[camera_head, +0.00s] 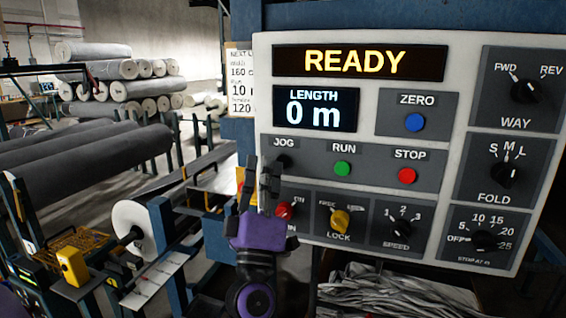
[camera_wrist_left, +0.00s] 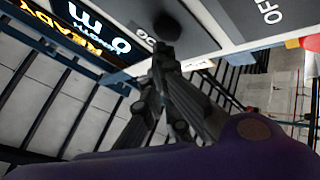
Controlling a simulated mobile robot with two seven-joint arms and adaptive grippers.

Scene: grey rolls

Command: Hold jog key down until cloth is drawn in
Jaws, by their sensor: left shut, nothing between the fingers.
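The black jog key (camera_head: 284,161) is on the upper left of the control panel's key row, under the JOG label. My left gripper (camera_head: 269,170) is shut and empty, fingers pointing up, with its tips just left of the key and overlapping its edge in the head view. In the left wrist view the shut fingertips (camera_wrist_left: 160,55) are at or very near the black key (camera_wrist_left: 167,27); I cannot tell whether they touch. The display (camera_head: 358,62) reads READY and the length display (camera_head: 316,109) reads 0 m. My right gripper is not in view.
The green RUN (camera_head: 342,168), red STOP (camera_head: 407,176) and blue ZERO (camera_head: 415,122) buttons are to the right. A red knob (camera_head: 285,210) and yellow LOCK knob (camera_head: 339,221) are below. Crumpled grey cloth (camera_head: 400,298) lies under the panel. Large grey rolls (camera_head: 85,165) lie at left.

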